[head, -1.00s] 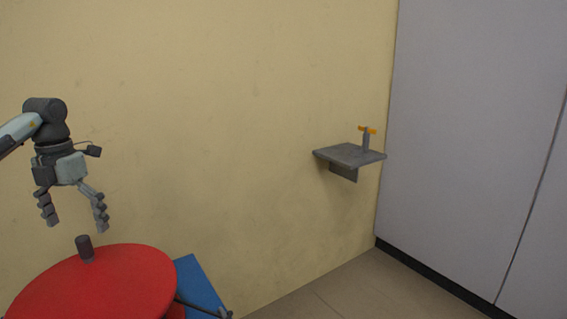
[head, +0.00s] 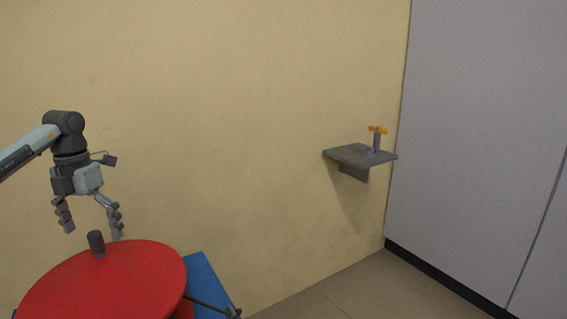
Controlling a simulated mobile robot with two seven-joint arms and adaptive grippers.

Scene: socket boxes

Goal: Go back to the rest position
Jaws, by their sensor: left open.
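My left gripper (head: 91,231) is at the left of the head view, pointing down with its fingers spread. It is open and empty. Below it, a dark grey peg (head: 96,243) stands upright on a red round top (head: 110,290). The fingertips are level with the peg's upper part in the picture; whether they are around it or behind it I cannot tell. My right gripper is not clearly in view.
A blue surface (head: 212,280) shows beside the red top, with a dark rod-like part across it. A grey wall shelf (head: 358,155) holds a post with an orange handle (head: 377,129). Grey panels (head: 480,150) stand at right. The floor (head: 360,292) below the shelf is clear.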

